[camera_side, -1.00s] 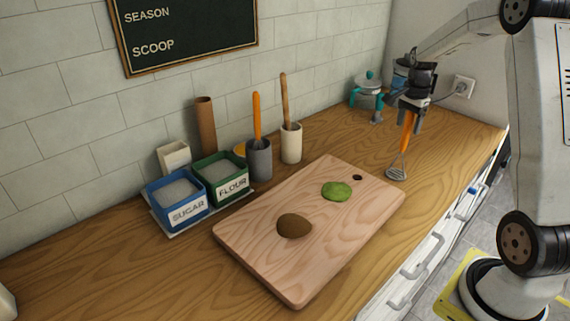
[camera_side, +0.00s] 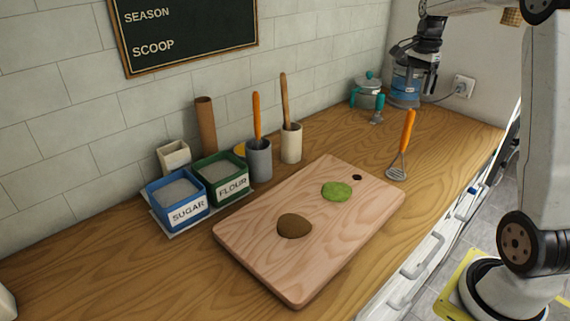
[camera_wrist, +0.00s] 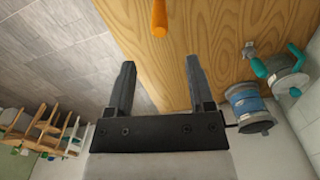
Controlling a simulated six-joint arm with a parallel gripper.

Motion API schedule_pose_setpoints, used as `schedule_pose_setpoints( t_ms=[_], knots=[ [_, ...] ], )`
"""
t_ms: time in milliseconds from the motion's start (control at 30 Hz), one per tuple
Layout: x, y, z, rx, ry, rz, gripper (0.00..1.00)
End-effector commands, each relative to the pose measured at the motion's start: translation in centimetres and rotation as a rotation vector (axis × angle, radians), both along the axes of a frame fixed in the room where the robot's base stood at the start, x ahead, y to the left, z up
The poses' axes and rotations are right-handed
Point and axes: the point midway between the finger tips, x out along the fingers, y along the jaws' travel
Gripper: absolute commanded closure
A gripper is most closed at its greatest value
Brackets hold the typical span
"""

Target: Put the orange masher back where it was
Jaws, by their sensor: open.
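My gripper (camera_side: 430,82) is open and empty, raised above and behind the masher near the back of the counter. In the wrist view the two fingers of my gripper (camera_wrist: 160,72) are wide apart with nothing between them.
The cutting board (camera_side: 270,262) holds a brown patch (camera_side: 294,226) and a green patch (camera_side: 337,191). Sugar (camera_side: 178,203) and flour (camera_side: 222,178) bins and utensil holders (camera_side: 258,160) stand along the wall. A teal-handled pot (camera_side: 367,92) and blue canister (camera_side: 406,90) stand at the back. Counter around the masher is clear.

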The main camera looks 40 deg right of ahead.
Motion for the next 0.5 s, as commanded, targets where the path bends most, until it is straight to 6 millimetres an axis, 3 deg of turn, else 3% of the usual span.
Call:
schedule_pose_setpoints(
  t_ms=[500],
  knots=[
    [-0.03,0.03,0.68,0.000,0.001,0.000,0.32]
  ],
)
